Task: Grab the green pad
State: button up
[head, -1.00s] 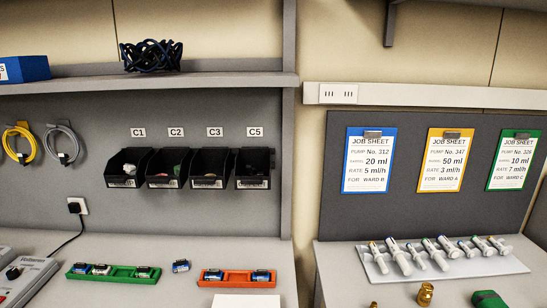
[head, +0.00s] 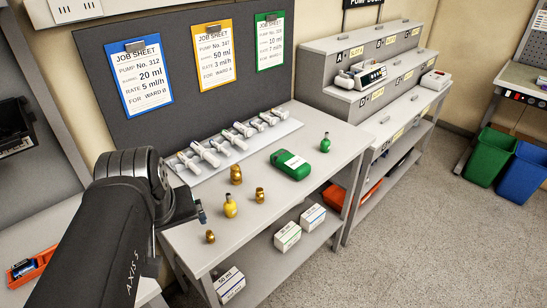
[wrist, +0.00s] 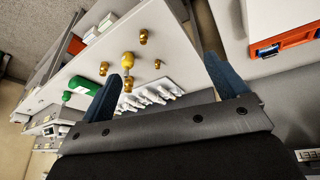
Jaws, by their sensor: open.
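The green pad (head: 290,165), a rounded green block with a white label, lies flat on the grey side table in the head view. It sits right of the syringe rack. In the wrist view the green pad (wrist: 84,87) shows at the left, partly behind one finger. My gripper (wrist: 160,67) is open, its two blue fingers spread with nothing held. In the head view it is at the table's left edge, mostly hidden by my arm, well left of the pad and apart from it.
Between gripper and pad stand a yellow bottle (head: 230,206) and several brass fittings (head: 236,175). A rack of white syringes (head: 225,145) lies behind. A small green bottle (head: 325,143) stands right of the pad. The table's front right is clear.

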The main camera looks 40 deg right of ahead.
jog(key=w+d+r+n+g, duration=0.1)
jog(key=w+d+r, duration=0.55)
jog(key=d, duration=0.35)
jog(key=n+g+y, duration=0.2)
jog(key=n+g, duration=0.1)
send_over(290, 159)
notch_tip(290, 159, down, 10)
jog(key=f, duration=1.1)
jog(key=shift+s+a, duration=0.3)
jog(key=shift+w+d+f, duration=0.1)
jog(key=shift+d+f, duration=0.05)
jog(key=shift+f, duration=0.7)
jog(key=shift+w+d+f, duration=0.1)
jog(key=shift+f, duration=0.8)
jog(key=shift+w+d+f, duration=0.1)
jog(key=shift+d+f, duration=0.05)
jog(key=shift+f, duration=0.7)
jog(key=c, duration=1.3)
